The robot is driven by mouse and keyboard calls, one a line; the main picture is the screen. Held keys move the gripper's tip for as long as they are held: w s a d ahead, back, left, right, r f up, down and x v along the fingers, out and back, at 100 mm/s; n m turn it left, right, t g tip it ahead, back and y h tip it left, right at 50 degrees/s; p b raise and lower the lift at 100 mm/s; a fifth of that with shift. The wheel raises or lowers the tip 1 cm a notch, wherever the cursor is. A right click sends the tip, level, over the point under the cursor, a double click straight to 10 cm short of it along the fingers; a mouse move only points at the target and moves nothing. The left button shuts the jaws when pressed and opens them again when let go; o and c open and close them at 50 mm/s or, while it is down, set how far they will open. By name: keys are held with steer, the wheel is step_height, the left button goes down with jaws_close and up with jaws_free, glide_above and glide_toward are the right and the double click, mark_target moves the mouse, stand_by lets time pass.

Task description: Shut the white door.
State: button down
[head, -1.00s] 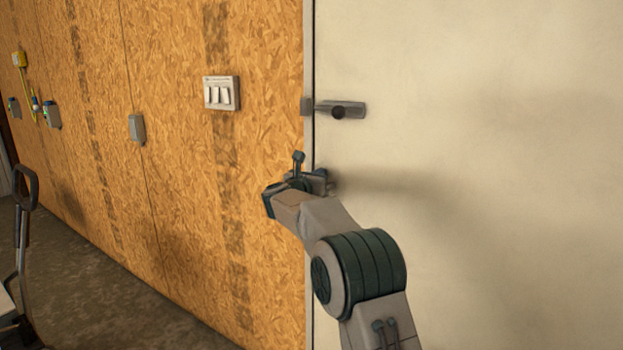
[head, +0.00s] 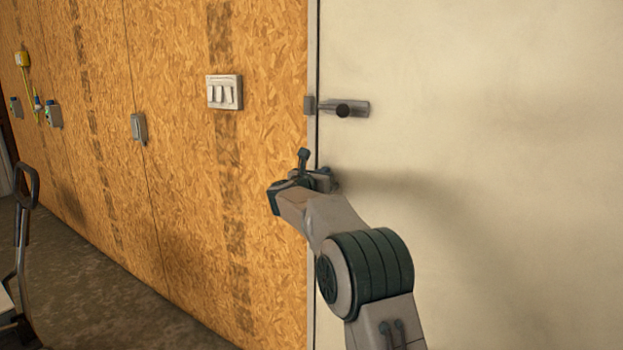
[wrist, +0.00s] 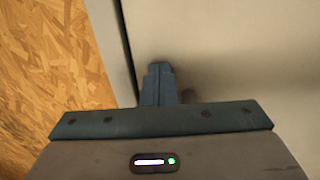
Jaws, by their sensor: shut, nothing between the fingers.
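The white door (head: 480,190) fills the right of the head view. It looks flush with its frame, with a thin dark line along its left edge. A metal latch or handle (head: 350,109) sits on the door near that edge. My gripper (head: 326,178) is in front of the door's left edge, below the handle, with its fingers partly hidden by my wrist. In the wrist view the shut, empty fingers (wrist: 159,84) point at the door (wrist: 230,50) just right of the frame line. They are at or very near its surface; contact is unclear.
An orange chipboard wall (head: 170,180) runs left of the door, with a white switch panel (head: 224,92) and a small grey box (head: 138,128). A dark-handled object (head: 22,220) stands at the far left. The floor (head: 100,290) along the wall looks clear.

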steer(key=w+a+b+v, duration=0.1)
steer(key=a+b+v, duration=0.1)
steer(key=v, duration=1.1)
steer(key=s+r+n+t+y+p, duration=0.1)
steer(key=s+r+n+y+p, duration=0.2)
steer(key=n, duration=0.4)
steer(key=s+r+n+t+y+p, duration=0.1)
steer(key=r+n+y+p, duration=0.1)
steer(key=r+n+y, duration=0.3)
steer(key=s+d+f+n+g+p, duration=0.3)
steer(key=s+d+f+n+g, duration=0.1)
steer(key=s+n, duration=0.6)
steer(key=s+d+f+n+g+p, duration=0.4)
steer(key=s+n, duration=0.6)
steer(key=s, duration=0.6)
steer(key=s+d+f+n+g+y+p, duration=0.1)
steer(key=s+d+f+n+g+p, duration=0.3)
steer(key=s+n, duration=0.5)
steer(key=s+d+f+g, duration=0.2)
steer(key=s, duration=0.3)
steer(key=shift+d+n+g, duration=0.2)
steer(key=shift+n+g, duration=0.2)
steer(key=shift+w+r, duration=0.1)
